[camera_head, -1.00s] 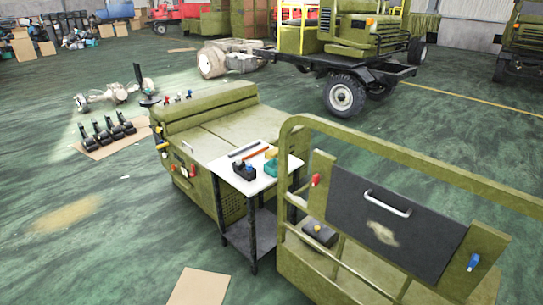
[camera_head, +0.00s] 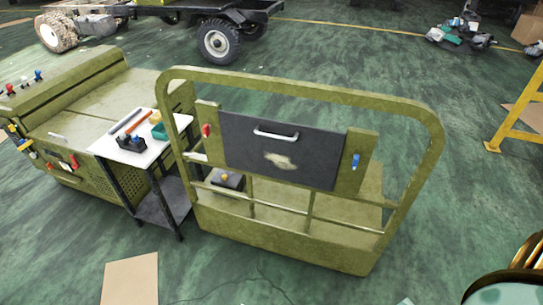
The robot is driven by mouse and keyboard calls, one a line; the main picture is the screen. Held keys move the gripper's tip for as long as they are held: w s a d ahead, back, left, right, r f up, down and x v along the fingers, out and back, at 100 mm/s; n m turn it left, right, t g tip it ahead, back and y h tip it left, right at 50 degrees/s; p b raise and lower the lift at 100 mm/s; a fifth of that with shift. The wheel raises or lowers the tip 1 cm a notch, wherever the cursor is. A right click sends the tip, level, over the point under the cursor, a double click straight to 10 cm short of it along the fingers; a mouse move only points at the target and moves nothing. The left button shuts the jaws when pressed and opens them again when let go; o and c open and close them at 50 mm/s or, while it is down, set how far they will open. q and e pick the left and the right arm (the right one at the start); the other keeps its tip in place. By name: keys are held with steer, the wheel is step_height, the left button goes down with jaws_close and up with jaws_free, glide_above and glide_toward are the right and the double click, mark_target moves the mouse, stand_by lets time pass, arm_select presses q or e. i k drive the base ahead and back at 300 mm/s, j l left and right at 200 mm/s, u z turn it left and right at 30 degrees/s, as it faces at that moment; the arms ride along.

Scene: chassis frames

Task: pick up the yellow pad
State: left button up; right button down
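A small yellow piece (camera_head: 156,117), perhaps the yellow pad, shows on top of or behind a teal block (camera_head: 159,131). Both are on the white top of a small black cart (camera_head: 163,153), left of centre. They are too small to tell whether the yellow piece touches the block. Neither of my grippers is in view.
A black holder (camera_head: 131,144), a grey bar and an orange-red tool share the cart top. A green railed frame with a dark panel (camera_head: 280,150) stands just right of the cart, and a green machine (camera_head: 75,120) on the left. Cardboard (camera_head: 130,280) lies in front on open floor.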

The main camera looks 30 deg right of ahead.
mark_target(155, 118)
steer(key=i+j, duration=0.7)
